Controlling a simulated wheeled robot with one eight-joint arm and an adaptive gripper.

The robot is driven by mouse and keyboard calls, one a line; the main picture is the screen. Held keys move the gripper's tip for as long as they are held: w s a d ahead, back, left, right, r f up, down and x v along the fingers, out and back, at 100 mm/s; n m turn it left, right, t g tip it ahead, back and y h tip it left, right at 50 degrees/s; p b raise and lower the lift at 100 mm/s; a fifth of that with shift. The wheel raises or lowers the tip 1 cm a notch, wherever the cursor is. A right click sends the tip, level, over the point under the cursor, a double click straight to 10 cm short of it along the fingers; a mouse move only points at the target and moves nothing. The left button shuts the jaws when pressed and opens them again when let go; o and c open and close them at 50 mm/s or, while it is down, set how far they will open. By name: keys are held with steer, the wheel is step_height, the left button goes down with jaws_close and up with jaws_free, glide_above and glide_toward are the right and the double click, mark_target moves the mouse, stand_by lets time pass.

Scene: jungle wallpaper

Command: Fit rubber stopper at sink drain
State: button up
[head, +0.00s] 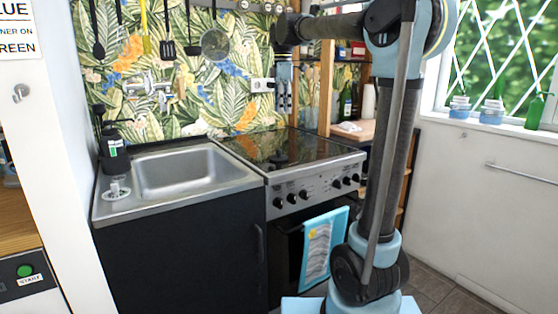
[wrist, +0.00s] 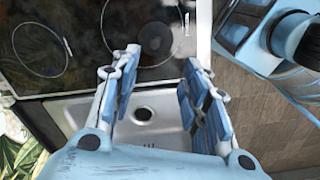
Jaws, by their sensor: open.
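The steel sink (head: 225,178) is set in a dark cabinet at the left in the head view. Its basin also shows between my fingers in the wrist view, with a round drain (wrist: 143,113) with a dark centre. A small pale round piece with an upright knob (head: 116,190) sits on the sink's left ledge; I cannot tell whether it is the rubber stopper. My gripper (head: 284,102) points down over the stove area, apart from the sink's surface in the head view. In the wrist view my gripper (wrist: 162,65) is open, with nothing between its fingers.
A black bottle (head: 114,152) stands at the sink's back left corner. A wall tap (head: 148,88) juts out above the sink. The glass-top stove (head: 285,147) adjoins the sink on the right, with a blue towel (head: 322,243) on its front. Utensils hang along the wall.

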steer(key=a, duration=0.1)
glide_above(279, 154)
steer(key=w, duration=0.2)
steer(key=shift+n, duration=0.4)
steer(key=f, duration=1.1)
steer(key=shift+s+d+f, duration=0.1)
steer(key=shift+s+f, duration=0.1)
steer(key=shift+f, duration=0.05)
steer(key=shift+s+f, duration=0.2)
steer(key=shift+f, duration=2.5)
steer(key=shift+c, duration=0.6)
jaws_close()
